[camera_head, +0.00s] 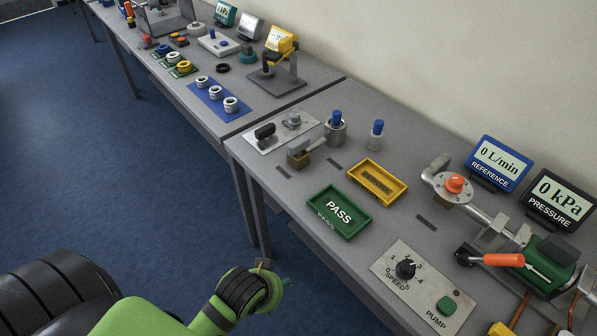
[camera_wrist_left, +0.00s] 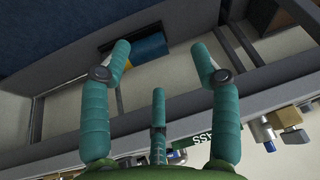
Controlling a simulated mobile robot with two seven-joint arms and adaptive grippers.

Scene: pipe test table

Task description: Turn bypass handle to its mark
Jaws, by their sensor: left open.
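An orange lever handle (camera_head: 503,260) points left from the green valve body (camera_head: 548,264), which bears a white arrow, at the right of the near table. An orange-red knob (camera_head: 455,183) sits on a round marked dial (camera_head: 440,182) on the pipe behind. No label shows which one is the bypass handle, and I cannot make out its mark. My left gripper (camera_head: 276,283) is low in front of the table edge, well left of both and touching neither. In the left wrist view its teal fingers (camera_wrist_left: 162,75) are spread and empty. My right gripper is not in view.
A green PASS tray (camera_head: 339,213) and a yellow tray (camera_head: 377,181) are on the table. A speed-and-pump panel (camera_head: 428,290) lies before the valve. Reference (camera_head: 498,163) and pressure (camera_head: 558,199) displays stand behind. The table edge (camera_head: 300,232) lies between my left gripper and the fittings.

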